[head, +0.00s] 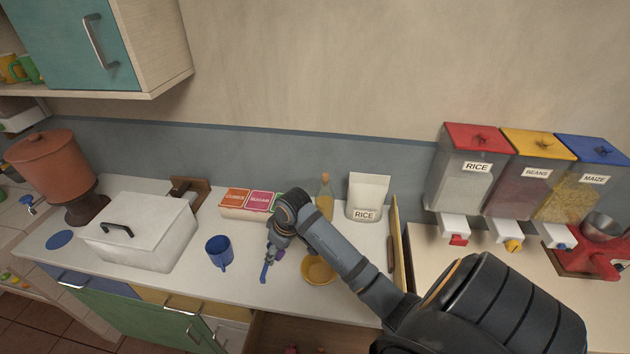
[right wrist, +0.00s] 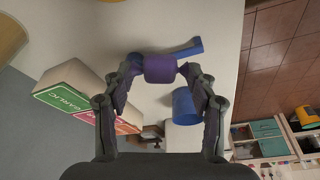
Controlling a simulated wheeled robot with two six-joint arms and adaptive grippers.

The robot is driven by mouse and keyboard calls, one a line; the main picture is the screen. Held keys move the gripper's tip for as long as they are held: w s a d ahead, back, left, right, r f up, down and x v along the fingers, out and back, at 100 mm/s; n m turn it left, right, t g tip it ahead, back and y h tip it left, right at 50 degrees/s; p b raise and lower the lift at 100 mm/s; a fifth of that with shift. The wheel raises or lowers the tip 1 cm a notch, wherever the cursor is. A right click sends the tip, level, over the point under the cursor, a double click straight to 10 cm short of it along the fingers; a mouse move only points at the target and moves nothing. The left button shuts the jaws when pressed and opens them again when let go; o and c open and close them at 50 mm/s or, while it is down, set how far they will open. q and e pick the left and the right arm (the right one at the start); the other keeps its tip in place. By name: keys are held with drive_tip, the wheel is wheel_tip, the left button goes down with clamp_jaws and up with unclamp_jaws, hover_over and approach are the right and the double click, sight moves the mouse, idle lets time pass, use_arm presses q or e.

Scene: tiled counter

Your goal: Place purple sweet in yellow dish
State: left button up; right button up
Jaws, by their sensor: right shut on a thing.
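The purple sweet (right wrist: 160,68) is a short rounded purple piece held between the two fingertips of my right gripper (right wrist: 158,72). In the head view my right gripper (head: 270,252) is over the counter, between the blue mug and the yellow dish; the sweet is mostly hidden there by the gripper. The yellow dish (head: 318,270) is a small round bowl on the counter, just to the right of the gripper and partly behind my right forearm. My left gripper is not in view.
A blue mug (head: 219,252) stands left of the gripper, and a slim blue item (head: 264,273) is close by it. Spice boxes (head: 234,201), a bottle (head: 325,197) and a rice bag (head: 367,196) stand behind. A white lidded box (head: 140,232) is at the left.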

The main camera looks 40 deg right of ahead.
use_arm(q)
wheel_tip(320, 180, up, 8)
drive_tip(key=p, duration=0.6)
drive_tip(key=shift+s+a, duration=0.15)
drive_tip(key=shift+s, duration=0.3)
use_arm(e)
drive_tip(key=s+d+r+n+y, duration=0.1)
drive_tip(key=s+d+r+n, duration=0.3)
drive_tip(key=s+d, duration=0.4)
drive_tip(key=shift+s+r+n+g, duration=0.3)
drive_tip(key=shift+s+r, duration=0.15)
drive_tip(key=shift+r, duration=0.1)
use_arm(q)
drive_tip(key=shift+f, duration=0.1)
use_arm(e)
drive_tip(key=shift+f, duration=0.1)
drive_tip(key=b, duration=1.1)
hover_over(321, 273)
wheel_tip(321, 273, down, 10)
drive_tip(key=shift+r, duration=0.1)
use_arm(q)
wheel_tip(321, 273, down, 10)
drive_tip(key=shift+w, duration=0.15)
drive_tip(key=shift+p, duration=0.35)
use_arm(e)
drive_tip(key=shift+r, duration=0.1)
drive_tip(key=o, duration=1.1)
